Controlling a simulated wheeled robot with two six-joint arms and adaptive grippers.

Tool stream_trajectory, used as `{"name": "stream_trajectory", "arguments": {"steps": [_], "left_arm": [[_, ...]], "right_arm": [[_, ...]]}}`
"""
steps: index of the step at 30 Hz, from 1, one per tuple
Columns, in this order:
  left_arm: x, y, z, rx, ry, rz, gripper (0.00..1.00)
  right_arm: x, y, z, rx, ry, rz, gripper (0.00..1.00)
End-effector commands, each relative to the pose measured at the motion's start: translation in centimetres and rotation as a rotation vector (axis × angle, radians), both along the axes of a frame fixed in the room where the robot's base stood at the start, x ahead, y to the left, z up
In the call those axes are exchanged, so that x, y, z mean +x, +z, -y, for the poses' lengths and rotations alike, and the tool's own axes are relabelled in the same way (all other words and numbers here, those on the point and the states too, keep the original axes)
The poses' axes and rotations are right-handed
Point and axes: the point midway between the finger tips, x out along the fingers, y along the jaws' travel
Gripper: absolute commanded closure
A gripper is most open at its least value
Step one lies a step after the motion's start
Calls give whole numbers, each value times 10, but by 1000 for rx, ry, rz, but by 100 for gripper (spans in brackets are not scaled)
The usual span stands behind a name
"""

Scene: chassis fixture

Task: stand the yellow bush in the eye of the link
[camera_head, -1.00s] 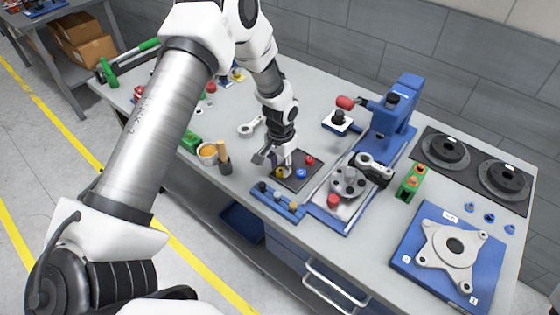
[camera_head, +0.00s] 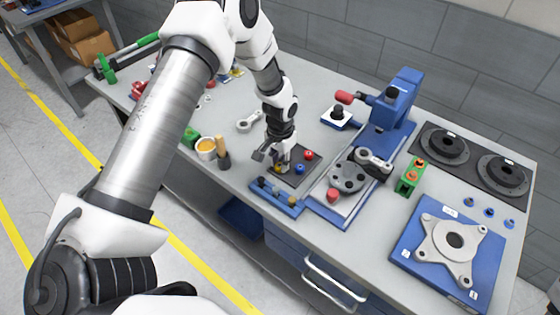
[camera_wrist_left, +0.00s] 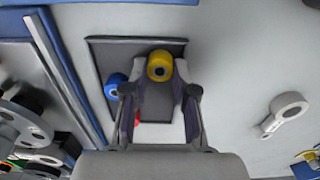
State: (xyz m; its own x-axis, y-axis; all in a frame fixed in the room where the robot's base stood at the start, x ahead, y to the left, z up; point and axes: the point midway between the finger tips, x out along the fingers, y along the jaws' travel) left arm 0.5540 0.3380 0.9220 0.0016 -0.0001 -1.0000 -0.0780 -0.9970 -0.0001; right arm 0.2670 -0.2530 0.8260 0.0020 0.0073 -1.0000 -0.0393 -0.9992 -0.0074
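The yellow bush (camera_wrist_left: 159,66) stands on a dark mat (camera_wrist_left: 110,48) in the left wrist view. It also shows, partly hidden, in the head view (camera_head: 278,168). My left gripper (camera_wrist_left: 157,75) is open, with the bush between its fingertips and nearer the right-hand one. I cannot tell whether that finger touches it. In the head view the left gripper (camera_head: 273,160) is low over the mat. A grey link (camera_head: 249,122) with a round eye lies flat on the table, and shows right in the wrist view (camera_wrist_left: 285,112). My right gripper is out of view.
A blue bush (camera_head: 299,169) and a red bush (camera_head: 309,155) sit on the mat. A blue rack (camera_head: 288,208) stands in front. A blue press fixture (camera_head: 395,110) stands right. A cup (camera_head: 206,147) stands left. Bare table lies around the link.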

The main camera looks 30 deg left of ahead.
Motion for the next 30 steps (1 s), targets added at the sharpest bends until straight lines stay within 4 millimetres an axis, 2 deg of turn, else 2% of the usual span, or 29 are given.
{"name": "stream_trajectory", "arguments": {"steps": [5,23,30], "left_arm": [[0,1,0,0,0,1,100],[0,23,0,0,0,1,100],[0,46,0,0,0,1,100]], "right_arm": [[0,0,0,0,0,0,15],[0,19,0,0,0,0,15],[0,40,0,0,0,0,15]]}}
